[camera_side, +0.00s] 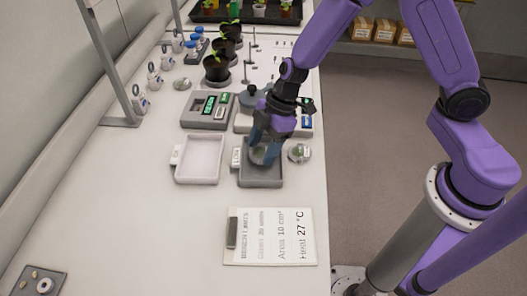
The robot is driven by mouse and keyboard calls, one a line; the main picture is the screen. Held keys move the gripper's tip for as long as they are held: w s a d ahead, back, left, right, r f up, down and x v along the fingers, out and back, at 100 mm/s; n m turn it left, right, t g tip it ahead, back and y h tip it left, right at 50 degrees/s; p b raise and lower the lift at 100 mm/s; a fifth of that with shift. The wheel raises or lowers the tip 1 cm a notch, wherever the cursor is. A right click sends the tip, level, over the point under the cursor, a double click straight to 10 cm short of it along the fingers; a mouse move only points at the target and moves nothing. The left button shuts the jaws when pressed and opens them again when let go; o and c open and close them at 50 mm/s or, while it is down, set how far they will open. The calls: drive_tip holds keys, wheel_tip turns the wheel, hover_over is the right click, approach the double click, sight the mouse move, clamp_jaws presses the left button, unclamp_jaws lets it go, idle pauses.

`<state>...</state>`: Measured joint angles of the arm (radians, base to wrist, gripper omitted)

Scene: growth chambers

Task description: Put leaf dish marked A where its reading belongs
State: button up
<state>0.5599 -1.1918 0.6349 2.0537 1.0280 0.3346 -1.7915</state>
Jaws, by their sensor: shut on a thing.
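My gripper (262,150) is shut on a small round leaf dish (258,156) with some green in it. It is over the dark grey tray (262,182), and I cannot tell whether the dish touches the tray floor. The letter on the dish is not readable. Another round dish (299,153) with a leaf lies on the bench just right of the tray. A pale tray (200,175) stands left of the dark one and looks empty. A sheet (270,236) on a clipboard lists bench limits, with area 10 cm² and heat 27 °C.
Instruments with lit displays (208,105) stand behind the trays, one partly hidden by my arm. Several potted seedlings (216,70) and small white devices (140,98) are further back. A small plate (40,283) lies front left. The left bench is clear.

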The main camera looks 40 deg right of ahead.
drive_tip(key=shift+f, duration=1.25)
drive_tip(key=shift+f, duration=0.2)
drive_tip(key=o, duration=1.1)
drive_tip(key=shift+d+r, duration=0.2)
drive_tip(key=shift+r, duration=0.35)
drive_tip(key=v, duration=1.1)
drive_tip(key=shift+r, duration=0.15)
